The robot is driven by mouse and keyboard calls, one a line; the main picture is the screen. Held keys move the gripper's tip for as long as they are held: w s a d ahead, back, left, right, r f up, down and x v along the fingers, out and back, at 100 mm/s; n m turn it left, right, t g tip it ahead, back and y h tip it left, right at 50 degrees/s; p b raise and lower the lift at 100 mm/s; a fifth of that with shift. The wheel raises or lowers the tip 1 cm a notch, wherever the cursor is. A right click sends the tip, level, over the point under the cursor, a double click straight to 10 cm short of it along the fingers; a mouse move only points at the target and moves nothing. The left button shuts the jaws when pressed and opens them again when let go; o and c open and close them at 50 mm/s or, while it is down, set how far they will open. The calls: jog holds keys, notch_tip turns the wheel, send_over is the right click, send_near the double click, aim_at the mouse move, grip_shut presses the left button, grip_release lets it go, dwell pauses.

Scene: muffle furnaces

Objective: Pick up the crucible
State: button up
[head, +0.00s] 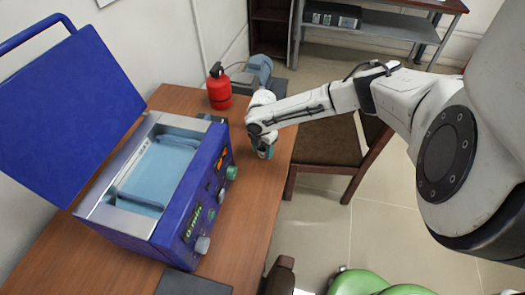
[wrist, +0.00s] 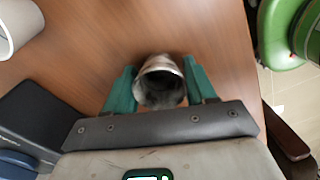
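The crucible (wrist: 160,85) is a small greyish metallic cup with a dark open mouth. In the wrist view it sits between the two green fingers of my gripper (wrist: 161,84), which lie against its left and right sides. In the head view my gripper (head: 265,150) points down over the right edge of the wooden table, beyond the blue furnace. The crucible is hidden there behind the gripper. I cannot tell whether it touches the table.
The blue furnace (head: 190,205) with its raised lid (head: 65,110) fills the table's left side. A red bottle (head: 219,88) and a grey-blue device (head: 260,70) stand at the back. A dark flat plate (head: 193,284) lies in front. A wooden chair (head: 330,140) stands right of the table (head: 250,220).

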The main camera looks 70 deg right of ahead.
jog(key=c, duration=0.5)
jog(key=shift+r, duration=0.2)
jog(key=shift+r, duration=0.3)
notch_tip(320, 180, up, 2)
jog(key=shift+r+b, duration=0.2)
jog(key=shift+b, duration=0.25)
jog(key=s+a+r, duration=0.2)
jog(key=s+r, duration=0.1)
jog(key=s, duration=0.1)
jog(key=s+a+r+b, duration=0.1)
jog(key=s+a+r, duration=0.1)
jog(key=s+r, duration=0.1)
jog(key=s+a+r, duration=0.3)
jog(key=s, duration=0.2)
jog(key=shift+a+r+b, duration=0.1)
jog(key=shift+r+b, duration=0.25)
jog(key=shift+b, duration=0.05)
